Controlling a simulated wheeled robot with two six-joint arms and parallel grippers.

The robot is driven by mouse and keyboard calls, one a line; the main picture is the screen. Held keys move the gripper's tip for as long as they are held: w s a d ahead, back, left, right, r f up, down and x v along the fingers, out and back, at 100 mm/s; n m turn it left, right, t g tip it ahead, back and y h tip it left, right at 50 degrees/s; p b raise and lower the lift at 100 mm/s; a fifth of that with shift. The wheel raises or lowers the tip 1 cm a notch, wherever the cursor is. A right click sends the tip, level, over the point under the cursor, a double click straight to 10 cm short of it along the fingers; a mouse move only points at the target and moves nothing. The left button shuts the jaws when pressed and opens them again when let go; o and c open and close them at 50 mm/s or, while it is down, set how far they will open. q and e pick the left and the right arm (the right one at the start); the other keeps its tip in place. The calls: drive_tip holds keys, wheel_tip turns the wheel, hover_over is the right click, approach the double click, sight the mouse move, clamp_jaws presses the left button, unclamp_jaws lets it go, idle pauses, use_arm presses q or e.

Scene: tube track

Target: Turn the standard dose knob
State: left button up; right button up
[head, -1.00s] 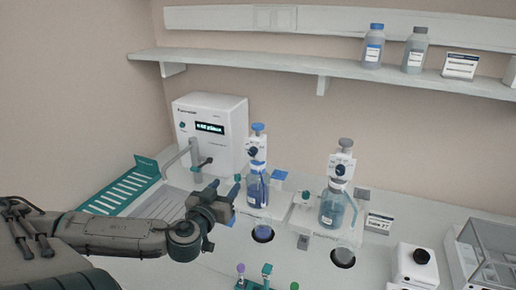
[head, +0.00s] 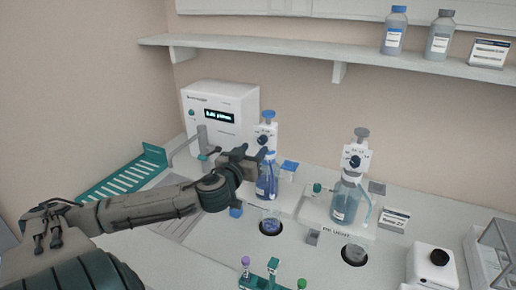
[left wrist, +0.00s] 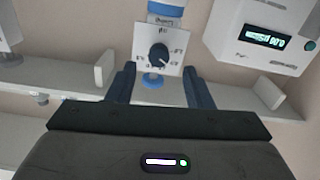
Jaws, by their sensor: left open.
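The left dispenser has a white dial plate with a dark round knob (head: 263,140) above a bottle of blue liquid (head: 267,183). This knob also shows in the left wrist view (left wrist: 159,53), with marks around it. The right dispenser has a similar dark knob (head: 354,162) above its own bottle (head: 344,203). I cannot read which one is labelled standard. My left gripper (head: 262,156) is open in front of the left dispenser, close to its knob. In the left wrist view its two fingers stand either side of the dial plate, with nothing between them. My right gripper is not in view.
A white instrument with a lit display (head: 218,116) stands behind on the left. A teal rack (head: 122,176) lies left of it. Below the dispensers are small colour-capped items (head: 273,266) and a dark round opening (head: 271,227). A shelf (head: 300,53) runs above.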

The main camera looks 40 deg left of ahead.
sight(261, 142)
use_arm(q)
drive_tip(key=shift+w+a+r, duration=0.1)
drive_tip(key=shift+w, duration=0.35)
drive_tip(key=shift+p+x, duration=0.35)
drive_tip(key=shift+x, duration=1.05)
drive_tip(key=c, duration=1)
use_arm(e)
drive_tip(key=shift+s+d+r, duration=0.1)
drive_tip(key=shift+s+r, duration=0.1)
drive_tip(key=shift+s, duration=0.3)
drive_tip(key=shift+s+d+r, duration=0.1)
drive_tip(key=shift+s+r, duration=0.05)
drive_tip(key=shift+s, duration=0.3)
